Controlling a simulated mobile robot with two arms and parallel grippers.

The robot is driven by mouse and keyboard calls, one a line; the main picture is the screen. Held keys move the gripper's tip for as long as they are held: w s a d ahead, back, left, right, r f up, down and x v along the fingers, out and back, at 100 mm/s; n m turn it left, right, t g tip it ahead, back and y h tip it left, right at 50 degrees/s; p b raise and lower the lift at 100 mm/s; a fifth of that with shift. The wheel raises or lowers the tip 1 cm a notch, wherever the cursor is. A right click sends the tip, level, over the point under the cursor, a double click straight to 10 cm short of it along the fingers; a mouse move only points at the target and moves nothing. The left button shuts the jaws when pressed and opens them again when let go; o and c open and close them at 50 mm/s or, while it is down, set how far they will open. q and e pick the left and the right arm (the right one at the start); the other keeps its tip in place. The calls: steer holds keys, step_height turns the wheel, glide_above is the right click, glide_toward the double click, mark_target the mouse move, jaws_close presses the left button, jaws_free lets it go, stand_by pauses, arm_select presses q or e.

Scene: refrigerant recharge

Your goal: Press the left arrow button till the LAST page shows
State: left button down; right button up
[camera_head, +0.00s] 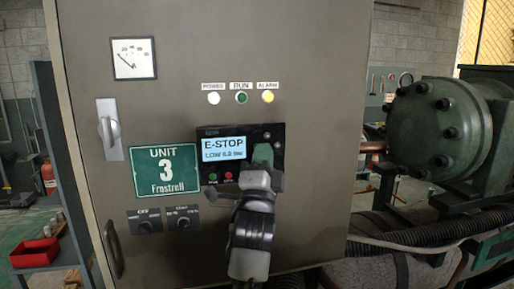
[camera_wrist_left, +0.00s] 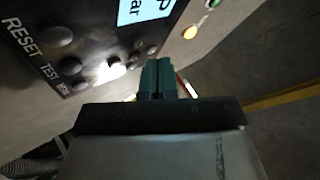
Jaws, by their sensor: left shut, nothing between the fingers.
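The dark control panel (camera_head: 205,133) is on the cabinet front. Its lit blue screen (camera_head: 223,149) reads "E-STOP" above a smaller "LOW" line that is hard to read. Small buttons sit right of the screen, partly behind my left gripper (camera_head: 263,155). Its green fingers are shut and empty, in front of the panel's right part. In the left wrist view the fingers (camera_wrist_left: 159,79) point at the panel beside a row of small dark buttons (camera_wrist_left: 136,58). RESET and TEST labels show there; I cannot make out the left arrow button or any contact. My right gripper is out of view.
Green and red lamps (camera_head: 228,176) sit below the screen. The cabinet (camera_head: 310,200) also carries a gauge (camera_head: 133,58), a handle (camera_head: 109,129), a green Unit 3 sign (camera_head: 165,172) and two knobs (camera_head: 183,223). A large green compressor (camera_head: 435,125) stands to the right.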

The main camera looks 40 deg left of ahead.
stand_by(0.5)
arm_select(q)
steer(key=shift+w+a, duration=0.3)
steer(key=shift+a, duration=0.05)
steer(key=shift+w+a, duration=0.15)
steer(key=shift+a, duration=0.1)
stand_by(0.6)
steer(key=shift+d, duration=0.15)
steer(key=shift+s+d, duration=0.45)
steer(key=shift+s, duration=0.05)
stand_by(0.3)
steer(key=shift+s+d, duration=1.6)
steer(key=shift+d, duration=0.3)
